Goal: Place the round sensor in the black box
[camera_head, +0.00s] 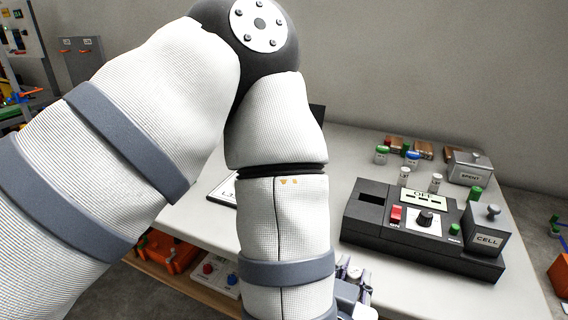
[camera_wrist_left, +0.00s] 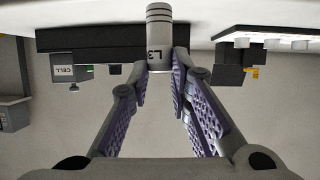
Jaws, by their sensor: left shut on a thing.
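My left gripper (camera_head: 356,280) shows only in part in the head view, low beside my forearm and in front of the black box. In the left wrist view, the gripper (camera_wrist_left: 163,72) is shut on a grey banded cylinder (camera_wrist_left: 158,25) marked L3, seemingly the round sensor. The black box (camera_head: 375,222) stands on the table with a slot at its left, a display, a red switch, a knob and a CELL part at its right. Its dark body also shows in the left wrist view (camera_wrist_left: 90,38), behind the cylinder. My right gripper is not in view.
Small capped bottles (camera_head: 404,177) and a grey SPENT container (camera_head: 470,168) stand behind the black box. A white unit with red and blue knobs (camera_head: 222,277) and an orange item (camera_head: 172,252) lie low at the left. My left arm hides much of the table (camera_head: 345,150).

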